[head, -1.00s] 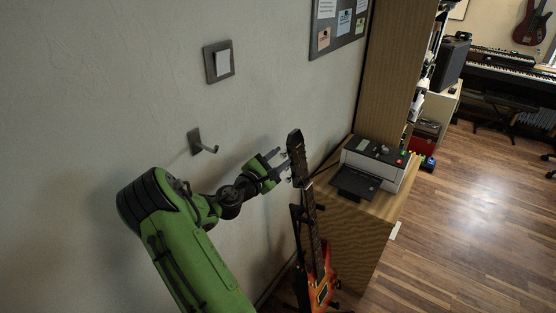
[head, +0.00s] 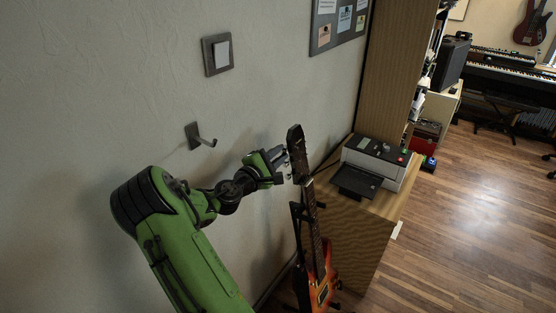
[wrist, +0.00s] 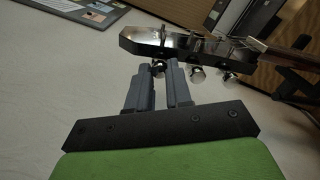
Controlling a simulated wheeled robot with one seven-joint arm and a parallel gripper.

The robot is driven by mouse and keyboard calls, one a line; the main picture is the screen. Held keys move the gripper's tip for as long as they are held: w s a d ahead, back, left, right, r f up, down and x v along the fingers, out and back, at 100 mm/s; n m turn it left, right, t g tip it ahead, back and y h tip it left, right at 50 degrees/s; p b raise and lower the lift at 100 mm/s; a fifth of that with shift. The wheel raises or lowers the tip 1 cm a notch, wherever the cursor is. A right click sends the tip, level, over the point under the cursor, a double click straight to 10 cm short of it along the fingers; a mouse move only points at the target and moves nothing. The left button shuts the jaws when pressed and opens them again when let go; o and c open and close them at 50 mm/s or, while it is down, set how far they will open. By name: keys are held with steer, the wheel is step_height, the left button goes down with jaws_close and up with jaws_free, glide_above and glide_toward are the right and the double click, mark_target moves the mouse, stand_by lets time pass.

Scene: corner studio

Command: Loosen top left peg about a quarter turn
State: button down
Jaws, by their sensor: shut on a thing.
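The electric guitar (head: 318,245) stands upright in the head view, its dark headstock (head: 296,140) at the top. My gripper (head: 287,165) is at the left edge of the headstock. In the wrist view the headstock (wrist: 185,46) lies across the top, its tip to the left. My grey fingers (wrist: 160,75) are shut on the tuning peg nearest the tip, the top left peg (wrist: 158,66). Most of its knob is hidden between the fingers. Two more silver pegs, one of them here (wrist: 197,75), sit to the right, clear of the fingers.
The wall with a hook (head: 200,137) and a switch (head: 217,55) runs close behind my arm. A wooden cabinet (head: 350,232) with a printer (head: 374,167) on it stands right of the guitar. Open floor (head: 470,215) lies further right.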

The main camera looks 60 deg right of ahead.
steer(key=m+b, duration=0.1)
steer(key=m, duration=0.1)
steer(key=m+b, duration=0.1)
steer(key=b, duration=0.1)
steer(key=shift+f+m, duration=0.2)
steer(key=shift+m, duration=0.2)
steer(key=m+b, duration=0.8)
steer(key=shift+m, duration=0.3)
steer(key=shift+r+m+b, duration=0.15)
steer(key=shift+m+b, duration=0.75)
steer(key=c, duration=1)
jaws_free()
steer(key=shift+r, duration=0.15)
steer(key=shift+c, duration=0.2)
steer(key=shift+a, duration=0.1)
